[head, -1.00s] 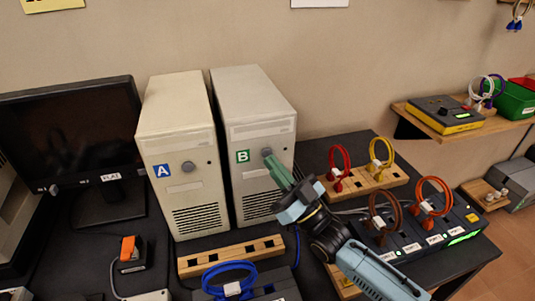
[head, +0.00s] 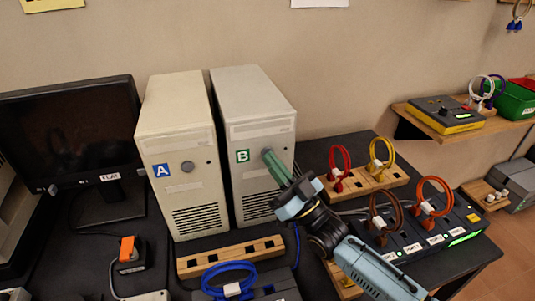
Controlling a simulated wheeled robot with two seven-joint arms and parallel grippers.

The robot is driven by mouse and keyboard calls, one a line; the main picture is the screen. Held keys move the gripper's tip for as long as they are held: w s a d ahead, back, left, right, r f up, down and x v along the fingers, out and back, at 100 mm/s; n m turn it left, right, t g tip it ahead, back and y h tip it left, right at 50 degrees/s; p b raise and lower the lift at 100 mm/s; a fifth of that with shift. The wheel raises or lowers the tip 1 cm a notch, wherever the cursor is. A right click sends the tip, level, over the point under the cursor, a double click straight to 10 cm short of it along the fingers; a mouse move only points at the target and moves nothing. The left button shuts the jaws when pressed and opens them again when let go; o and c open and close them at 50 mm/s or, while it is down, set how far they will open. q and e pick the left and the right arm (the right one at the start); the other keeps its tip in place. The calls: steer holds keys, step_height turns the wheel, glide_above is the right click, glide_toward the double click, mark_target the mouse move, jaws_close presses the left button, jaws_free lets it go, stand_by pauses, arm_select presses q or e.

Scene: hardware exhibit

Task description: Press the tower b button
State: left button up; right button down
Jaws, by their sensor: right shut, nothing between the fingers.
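The fingertips cover the spot where tower B's round button sits, so the button is hidden. I cannot tell whether the tips touch it. Tower A's round grey button (head: 188,167) is in plain view. My left gripper is not in view.
A monitor (head: 75,140) stands at the left. A slotted wooden rack (head: 230,256) and a blue cable coil (head: 228,278) lie before the towers. Red and yellow cables (head: 376,152) stand on a wooden block at the right, behind a box with brown and orange cables (head: 425,232).

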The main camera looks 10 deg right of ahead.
stand_by(0.3)
steer(key=shift+s+p, duration=0.35)
steer(key=shift+s, duration=0.2)
steer(key=s+p, duration=0.3)
steer(key=s, duration=0.3)
stand_by(0.3)
steer(key=shift+d+f, duration=0.1)
